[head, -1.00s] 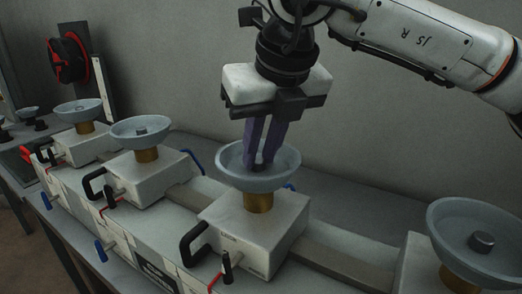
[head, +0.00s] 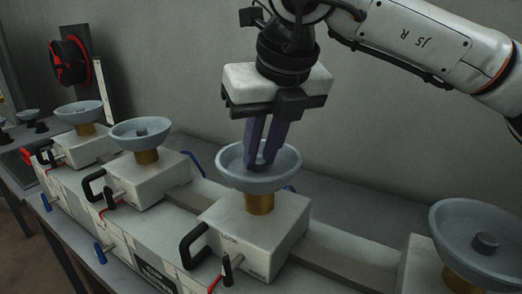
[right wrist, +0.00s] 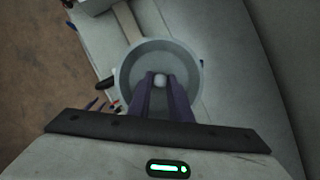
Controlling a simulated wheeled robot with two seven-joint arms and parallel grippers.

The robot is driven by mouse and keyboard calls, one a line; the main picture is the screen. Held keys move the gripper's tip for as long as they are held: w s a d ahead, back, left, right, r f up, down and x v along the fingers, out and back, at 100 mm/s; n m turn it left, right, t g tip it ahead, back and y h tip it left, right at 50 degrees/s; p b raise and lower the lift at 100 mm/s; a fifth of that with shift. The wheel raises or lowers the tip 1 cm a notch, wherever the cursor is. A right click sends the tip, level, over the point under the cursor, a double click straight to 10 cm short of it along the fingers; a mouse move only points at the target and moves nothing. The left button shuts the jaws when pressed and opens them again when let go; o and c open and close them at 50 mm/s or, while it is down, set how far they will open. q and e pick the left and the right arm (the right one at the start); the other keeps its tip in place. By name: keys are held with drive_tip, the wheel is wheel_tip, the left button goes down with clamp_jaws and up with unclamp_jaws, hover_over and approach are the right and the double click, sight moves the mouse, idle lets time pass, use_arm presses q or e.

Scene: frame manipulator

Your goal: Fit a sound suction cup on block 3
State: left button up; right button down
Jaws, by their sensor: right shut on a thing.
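My right gripper (head: 260,166) points down into a grey suction cup (head: 284,178) on a white block (head: 265,232) in the middle of the head view. Its purple fingers are shut on the small knob at the cup's centre. In the right wrist view the fingers (right wrist: 160,84) meet at the pale knob inside the round cup (right wrist: 191,72). The cup sits level on the block's brass fitting (head: 259,202). I cannot read a block number. My left gripper is out of view.
Other blocks carry cups to the left (head: 140,128), further left (head: 80,111) and at the right edge (head: 478,235). Black handles (head: 190,245) and red and blue levers stick out along the front. Spare cups (head: 30,117) stand on the far-left table. A grey wall is behind.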

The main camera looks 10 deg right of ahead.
drive_tip(key=shift+f+b, duration=0.6)
drive_tip(key=c, duration=1.9)
unclamp_jaws()
drive_tip(key=a+p+v, duration=0.1)
drive_tip(key=p+v, duration=0.3)
drive_tip(key=v, duration=0.7)
drive_tip(key=shift+d, duration=0.5)
drive_tip(key=shift+s+f, duration=0.1)
